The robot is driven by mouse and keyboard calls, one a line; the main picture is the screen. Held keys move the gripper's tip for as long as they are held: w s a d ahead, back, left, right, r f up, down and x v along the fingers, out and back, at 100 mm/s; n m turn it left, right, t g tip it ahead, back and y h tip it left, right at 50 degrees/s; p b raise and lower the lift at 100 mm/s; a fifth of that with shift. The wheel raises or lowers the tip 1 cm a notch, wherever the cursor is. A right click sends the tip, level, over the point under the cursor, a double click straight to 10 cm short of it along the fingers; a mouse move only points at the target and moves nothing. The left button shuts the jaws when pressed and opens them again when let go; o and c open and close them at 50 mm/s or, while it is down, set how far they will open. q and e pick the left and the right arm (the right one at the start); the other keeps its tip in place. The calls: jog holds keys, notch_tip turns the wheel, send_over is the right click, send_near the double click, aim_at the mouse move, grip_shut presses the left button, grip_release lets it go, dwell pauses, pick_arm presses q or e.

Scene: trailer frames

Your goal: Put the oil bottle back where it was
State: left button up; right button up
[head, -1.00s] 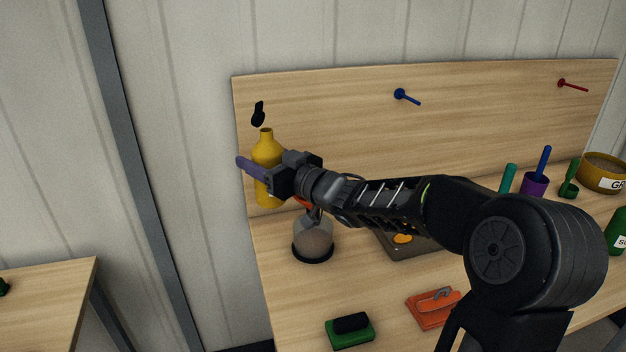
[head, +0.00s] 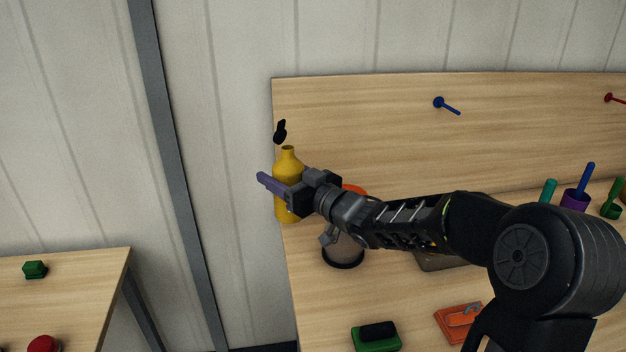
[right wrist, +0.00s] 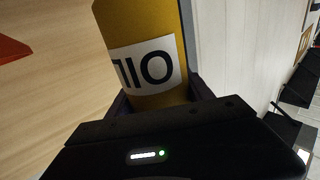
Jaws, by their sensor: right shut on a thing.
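The oil bottle (head: 287,164) is yellow and upright in the head view. It overlaps the left edge of the upright wooden board (head: 360,120). My right gripper (head: 281,191) is shut around the bottle's body, with one purple finger across its front. In the right wrist view the bottle (right wrist: 150,25) sits between the fingers, its white OIL label upside down in that picture. The bottle's top is outside that view. I cannot tell whether its base touches anything. My left gripper is not in view.
A small black thing (head: 280,131) is just above the bottle. A blue peg (head: 446,105) and a red peg (head: 613,99) stick out of the board. A dark-based container (head: 343,255) stands below my forearm. Green (head: 376,338) and orange (head: 460,322) tools lie in front. Another table (head: 70,290) stands left.

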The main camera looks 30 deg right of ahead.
jog(key=s+a+f+m+h, duration=0.1)
jog(key=a+f+h, duration=0.1)
jog(key=a+f, duration=0.3)
jog(key=s+a+f+m+h, duration=0.2)
jog(key=a+f, duration=0.3)
jog(key=f, duration=0.9)
jog(key=shift+f+t+h, duration=0.3)
